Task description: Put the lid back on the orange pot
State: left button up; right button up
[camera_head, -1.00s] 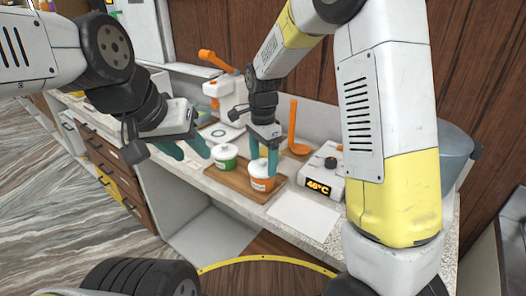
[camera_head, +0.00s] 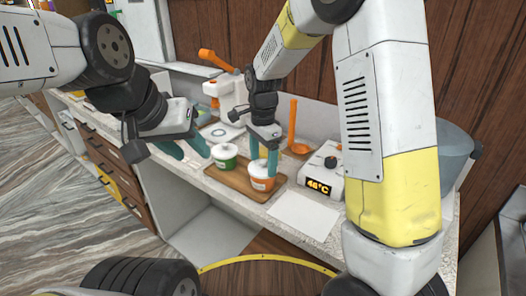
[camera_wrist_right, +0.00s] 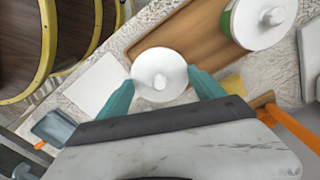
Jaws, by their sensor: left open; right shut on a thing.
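The orange pot (camera_head: 260,185) stands on the wooden tray near the counter's front edge. Its round white lid (camera_wrist_right: 160,75), with a small knob, is between the teal fingers of my right gripper (camera_wrist_right: 163,88) in the right wrist view. In the head view the lid (camera_head: 261,169) is at the pot's top; whether it is fully seated is hard to tell. My right gripper (camera_head: 265,165) is shut on the lid from above. My left gripper (camera_head: 184,151) is open and empty, left of the pots.
A green pot (camera_head: 225,162) with a white lid stands beside the orange pot on the wooden tray (camera_head: 238,184). A temperature display box (camera_head: 322,175), an orange ladle (camera_head: 293,125) and a white sheet (camera_head: 303,215) are to the right. A white machine (camera_head: 226,95) stands behind.

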dwell(0.3)
jog(key=o, duration=1.8)
jog(key=shift+r, duration=3.5)
grip_shut()
jog(key=shift+f, duration=0.15)
